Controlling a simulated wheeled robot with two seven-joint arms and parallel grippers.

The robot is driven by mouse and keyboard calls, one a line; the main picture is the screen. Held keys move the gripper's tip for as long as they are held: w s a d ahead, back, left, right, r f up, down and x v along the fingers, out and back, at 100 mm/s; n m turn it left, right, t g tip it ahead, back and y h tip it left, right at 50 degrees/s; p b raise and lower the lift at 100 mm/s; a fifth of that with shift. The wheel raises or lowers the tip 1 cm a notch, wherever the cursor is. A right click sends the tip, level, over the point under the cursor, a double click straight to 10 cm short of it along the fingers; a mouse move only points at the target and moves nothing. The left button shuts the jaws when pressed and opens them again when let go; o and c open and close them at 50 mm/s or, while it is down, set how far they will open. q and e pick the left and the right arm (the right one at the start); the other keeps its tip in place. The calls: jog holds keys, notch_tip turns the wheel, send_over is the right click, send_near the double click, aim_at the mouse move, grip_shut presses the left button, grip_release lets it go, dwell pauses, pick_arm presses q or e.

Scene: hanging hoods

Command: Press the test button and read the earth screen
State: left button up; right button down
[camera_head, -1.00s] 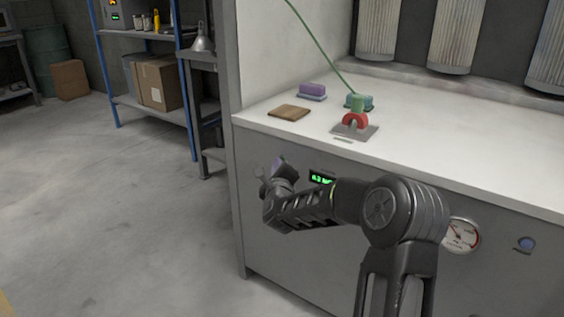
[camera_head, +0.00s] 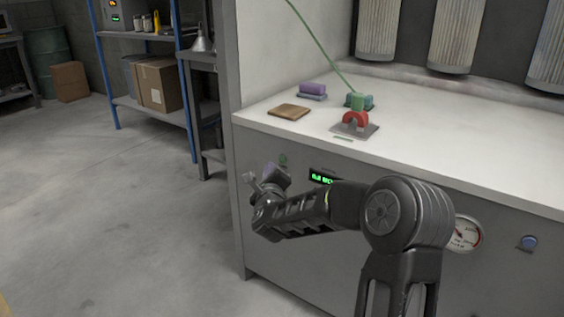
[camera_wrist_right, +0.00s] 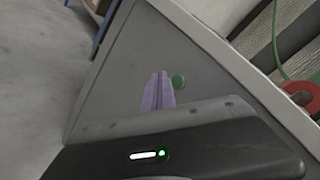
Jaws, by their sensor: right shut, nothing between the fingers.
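A round green button (camera_head: 283,158) shows on the bench's grey front panel, near its left end. It also shows in the right wrist view (camera_wrist_right: 178,82). My right gripper (camera_head: 274,172) is just below and in front of it in the head view. In the wrist view its purple fingers (camera_wrist_right: 158,92) are shut and empty, with the tips just left of the button. Whether they touch the panel I cannot tell. The earth screen (camera_head: 321,178) is a small black display with green characters, partly hidden by my right arm and too blurred to read surely. My left gripper is out of view.
On the white bench top (camera_head: 460,155) are a red clamp on a plate (camera_head: 355,120) with a green cable (camera_head: 318,47), a wooden block (camera_head: 289,111) and a purple block (camera_head: 312,89). A gauge (camera_head: 465,235) and a blue knob (camera_head: 528,243) are at right. Floor at left is clear.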

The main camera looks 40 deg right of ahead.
jog(key=shift+s+a+b, duration=0.2)
jog(key=shift+s+a, duration=0.05)
jog(key=shift+a, duration=0.4)
jog(key=shift+s+a+b, duration=0.15)
jog(key=shift+s+a, duration=0.1)
jog(key=shift+a, duration=0.35)
jog(key=shift+f, duration=0.15)
